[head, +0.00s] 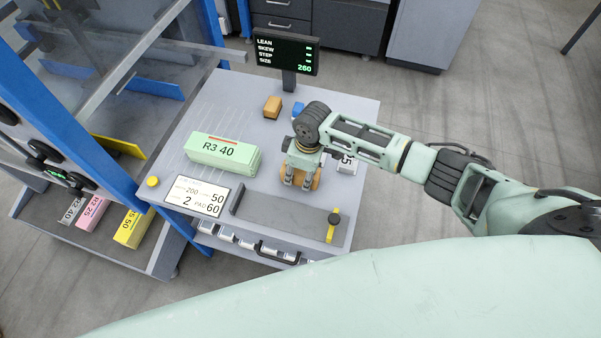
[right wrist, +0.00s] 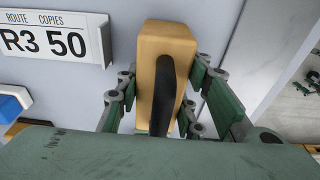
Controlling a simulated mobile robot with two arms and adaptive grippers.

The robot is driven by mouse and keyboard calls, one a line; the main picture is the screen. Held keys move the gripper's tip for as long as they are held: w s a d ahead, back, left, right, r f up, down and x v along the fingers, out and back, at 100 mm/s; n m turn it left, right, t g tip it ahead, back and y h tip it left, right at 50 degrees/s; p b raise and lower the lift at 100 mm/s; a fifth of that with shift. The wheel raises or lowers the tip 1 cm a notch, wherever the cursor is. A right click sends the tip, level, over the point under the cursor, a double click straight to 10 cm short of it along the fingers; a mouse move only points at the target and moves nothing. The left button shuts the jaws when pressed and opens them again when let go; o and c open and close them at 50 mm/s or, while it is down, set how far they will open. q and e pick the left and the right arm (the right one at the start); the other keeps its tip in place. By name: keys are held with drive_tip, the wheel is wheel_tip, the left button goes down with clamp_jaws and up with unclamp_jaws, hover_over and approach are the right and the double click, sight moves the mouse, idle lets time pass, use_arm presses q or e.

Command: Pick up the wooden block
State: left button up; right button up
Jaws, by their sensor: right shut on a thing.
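My right gripper (head: 300,180) points down over the right part of the grey table. It is shut on a tan wooden block (right wrist: 165,50) with a dark curved handle or strap along it; in the head view, an orange edge of this block (head: 316,180) shows at the fingers. The fingers sit on either side of it in the right wrist view. I cannot tell whether the block touches the table. My left gripper is not in view.
A second orange-brown block (head: 272,107) and a blue object (head: 298,109) stand behind. A green bundle marked R3 40 (head: 224,153) lies left of the gripper. A display (head: 287,53) rises at the back.

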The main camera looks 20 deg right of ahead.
drive_tip(key=shift+r, duration=0.1)
clamp_jaws()
drive_tip(key=shift+w+r, duration=0.15)
drive_tip(key=shift+r, duration=0.4)
wheel_tip(320, 180, up, 3)
drive_tip(key=shift+d+b, duration=0.1)
drive_tip(key=shift+b, duration=0.4)
drive_tip(key=s+d+r+b, duration=0.1)
drive_tip(key=s+d+r, duration=0.6)
drive_tip(key=s+d, duration=0.15)
drive_tip(key=s+a+r+m, duration=0.2)
drive_tip(key=r+m, duration=0.3)
drive_tip(key=r, duration=0.2)
drive_tip(key=s+a+r+m+h, duration=0.1)
drive_tip(key=s+a+r+m, duration=0.1)
drive_tip(key=r+m, duration=0.4)
drive_tip(key=shift+s+a+r+t, duration=0.35)
drive_tip(key=shift+s+r, duration=0.45)
drive_tip(key=shift+r, duration=0.5)
